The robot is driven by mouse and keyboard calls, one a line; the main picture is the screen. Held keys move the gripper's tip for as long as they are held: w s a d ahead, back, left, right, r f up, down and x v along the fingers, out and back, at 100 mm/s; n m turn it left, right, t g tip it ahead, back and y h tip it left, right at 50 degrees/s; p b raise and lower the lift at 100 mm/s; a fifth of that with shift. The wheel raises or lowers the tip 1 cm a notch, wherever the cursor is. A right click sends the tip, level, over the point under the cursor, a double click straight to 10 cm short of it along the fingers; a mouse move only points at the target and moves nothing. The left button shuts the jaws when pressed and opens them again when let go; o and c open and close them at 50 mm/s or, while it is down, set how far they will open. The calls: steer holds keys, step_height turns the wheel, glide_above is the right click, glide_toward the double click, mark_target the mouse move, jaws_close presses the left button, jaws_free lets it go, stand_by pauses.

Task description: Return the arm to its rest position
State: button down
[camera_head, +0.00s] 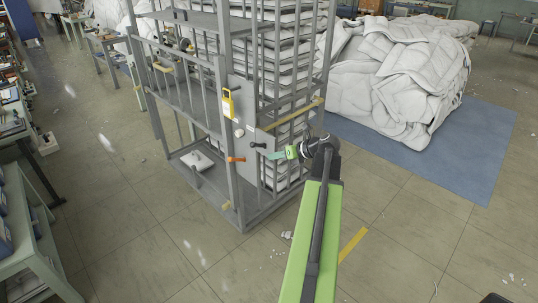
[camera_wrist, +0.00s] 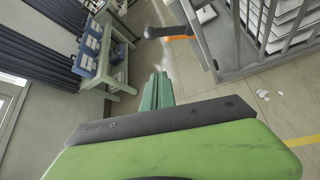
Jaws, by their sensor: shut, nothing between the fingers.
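My arm (camera_head: 313,240) is stretched out forward, with a green link and dark joints. My gripper (camera_head: 273,155) is at its far end, in front of the grey metal cage rack (camera_head: 222,120). Its green fingers are together and empty, and they also show in the wrist view (camera_wrist: 158,88). An orange handle (camera_head: 235,159) on the cage is just left of the fingertips, and it also shows in the wrist view (camera_wrist: 178,38). In the head view a dark knob (camera_head: 258,145) appears close to the fingertips; I cannot tell whether they touch it.
A yellow padlock (camera_head: 228,104) hangs on the cage. White duvets (camera_head: 385,85) are heaped on a blue mat (camera_head: 450,150) at the right. A pale green bench (camera_head: 35,245) stands at the left. The floor right of my arm is mostly free.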

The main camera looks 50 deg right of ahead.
stand_by(0.4)
steer(key=w+a+n+g+y, duration=0.1)
steer(key=w+a+n+y, duration=0.1)
steer(key=w+a, duration=0.65)
steer(key=w+a+n+y, duration=0.2)
steer(key=w+a, duration=0.4)
steer(key=a, duration=0.5)
steer(key=w+a+f+n+g+y, duration=0.1)
steer(key=a+f+n+g, duration=0.15)
steer(key=a, duration=0.85)
steer(key=w+a+f+n+g, duration=0.2)
steer(key=a+n, duration=0.2)
steer(key=a, duration=0.6)
steer(key=s+a+f+n+g+h, duration=0.1)
steer(key=s+a+f+n+g, duration=0.2)
steer(key=a+n, duration=0.5)
steer(key=s+a+f+n+g+h, duration=0.15)
steer(key=s+a+n, duration=0.3)
steer(key=a, duration=0.45)
steer(key=s+d+f+n+g+h, duration=0.1)
steer(key=s+d+n+h, duration=0.3)
steer(key=n, duration=1.2)
steer(key=shift+s+d+f, duration=0.5)
steer(key=shift+d+f, duration=0.15)
steer(key=shift+d, duration=0.05)
